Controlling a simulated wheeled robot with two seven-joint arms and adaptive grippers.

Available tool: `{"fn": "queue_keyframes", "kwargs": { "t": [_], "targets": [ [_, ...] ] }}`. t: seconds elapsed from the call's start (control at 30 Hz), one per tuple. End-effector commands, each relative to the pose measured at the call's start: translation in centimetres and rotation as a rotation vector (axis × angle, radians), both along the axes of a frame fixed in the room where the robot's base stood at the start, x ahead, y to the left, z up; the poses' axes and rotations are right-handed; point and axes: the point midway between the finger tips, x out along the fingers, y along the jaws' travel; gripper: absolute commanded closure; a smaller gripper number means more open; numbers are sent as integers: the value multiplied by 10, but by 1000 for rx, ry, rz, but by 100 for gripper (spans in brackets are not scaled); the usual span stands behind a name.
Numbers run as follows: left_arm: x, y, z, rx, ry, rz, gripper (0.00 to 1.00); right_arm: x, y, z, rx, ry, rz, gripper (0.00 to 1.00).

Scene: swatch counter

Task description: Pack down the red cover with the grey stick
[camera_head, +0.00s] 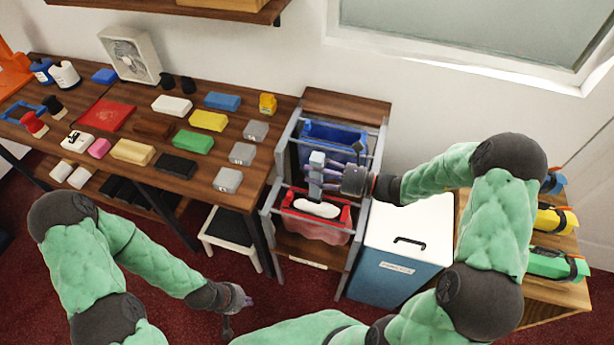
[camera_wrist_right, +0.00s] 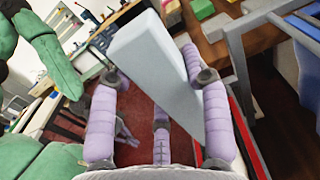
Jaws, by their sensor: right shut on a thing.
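My right gripper (camera_head: 340,180) is shut on the grey stick (camera_head: 316,172), a pale block-like bar held over the rack. In the right wrist view the stick (camera_wrist_right: 150,75) sits between the purple fingers. The red cover (camera_head: 318,232) hangs in the front part of the rack, below the stick, with a white rounded thing (camera_head: 317,208) in its opening. The stick appears above the red cover; whether they touch cannot be told. My left gripper (camera_head: 240,300) is low at the front, away from the rack; its fingers are too small to judge.
A blue bag (camera_head: 335,135) hangs behind the red cover in the grey-framed rack (camera_head: 352,235). A white-lidded blue bin (camera_head: 408,230) stands to the right. The wooden counter (camera_head: 265,165) at left holds several coloured blocks and a flat red piece (camera_head: 106,115).

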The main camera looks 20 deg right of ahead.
Motion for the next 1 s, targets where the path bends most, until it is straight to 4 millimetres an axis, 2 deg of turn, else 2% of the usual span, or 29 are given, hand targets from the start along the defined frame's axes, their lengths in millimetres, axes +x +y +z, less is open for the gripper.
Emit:
{"fn": "queue_keyframes", "kwargs": {
  "t": [0.17, 0.6, 1.0],
  "targets": [
    [0, 0, -6, 0, 0, 0, 100, -4, -4, -4, 0, 0, 2, 79],
    [0, 0, -37, 0, 0, 0, 100, -4, -4, -36, 0, 0, 1, 79],
    [0, 0, -38, 0, 0, 0, 100, -3, -4, -38, 0, 0, 1, 79]
  ]
}}
